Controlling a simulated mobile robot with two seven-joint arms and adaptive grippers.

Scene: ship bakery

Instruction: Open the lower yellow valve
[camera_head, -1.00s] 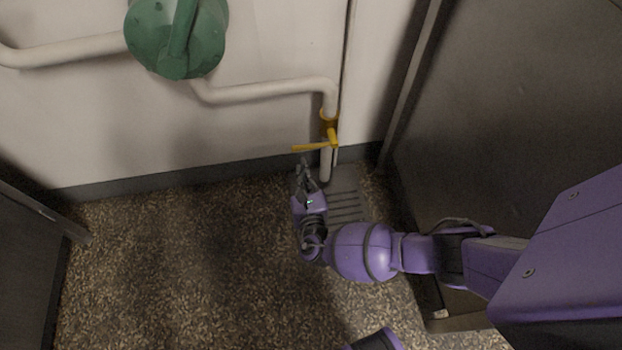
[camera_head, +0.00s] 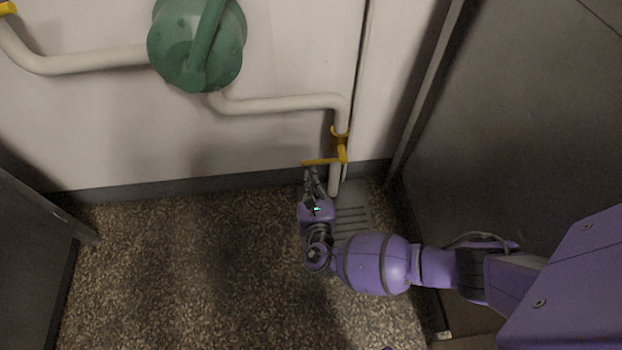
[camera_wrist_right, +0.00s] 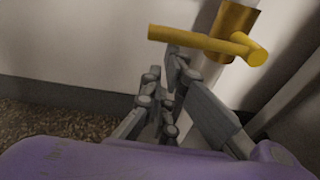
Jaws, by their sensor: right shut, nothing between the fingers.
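The lower yellow valve (camera_head: 340,146) sits on the vertical white pipe low on the wall, and its yellow handle (camera_head: 318,162) points left, across the pipe. In the wrist view the handle (camera_wrist_right: 190,40) lies just beyond my fingertips, with the brass-coloured valve body (camera_wrist_right: 235,20) behind it at upper right. My right gripper (camera_head: 310,172) is just below the handle's left end in the head view. It also shows in the wrist view (camera_wrist_right: 165,75), with its fingers shut and nothing between them. I cannot tell if a fingertip touches the handle. My left gripper is not in view.
A green rounded fixture (camera_head: 196,45) hangs on the wall, with white pipes (camera_head: 280,104) beside it. Part of another yellow piece (camera_head: 7,8) shows at top left. A grey panel (camera_head: 520,120) stands close on the right. A grated drain (camera_head: 352,212) lies below the valve. Open floor (camera_head: 180,270) lies left.

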